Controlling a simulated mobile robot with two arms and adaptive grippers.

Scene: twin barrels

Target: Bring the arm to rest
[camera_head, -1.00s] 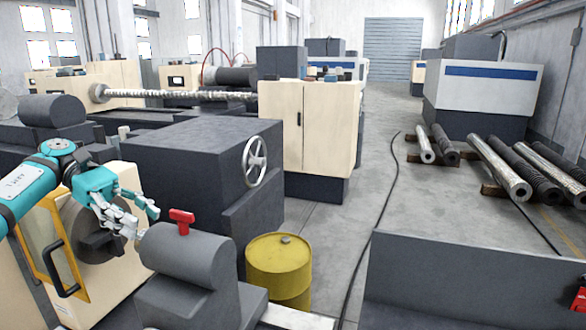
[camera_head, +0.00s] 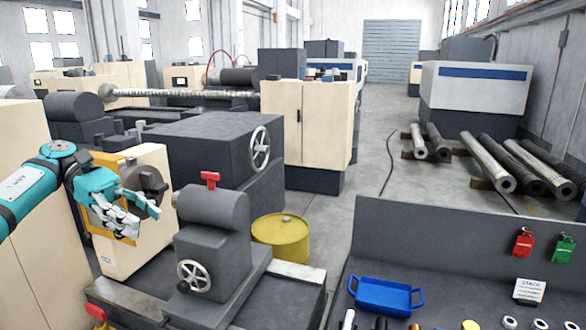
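My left arm (camera_head: 25,195) comes in from the left, teal and white. Its gripper (camera_head: 147,212) hangs in the air at the left, in front of the lathe's chuck (camera_head: 147,180) and yellow-framed door. The silver fingers look spread apart, with nothing seen between them. From this one view I cannot tell how far the gripper is from the chuck. My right arm and gripper are not in view.
A grey lathe tailstock (camera_head: 212,225) with a red handle stands right of the gripper. A yellow barrel (camera_head: 282,238) stands behind it. A workbench at lower right holds a blue tray (camera_head: 385,296) and small parts. The aisle floor (camera_head: 375,125) is mostly clear.

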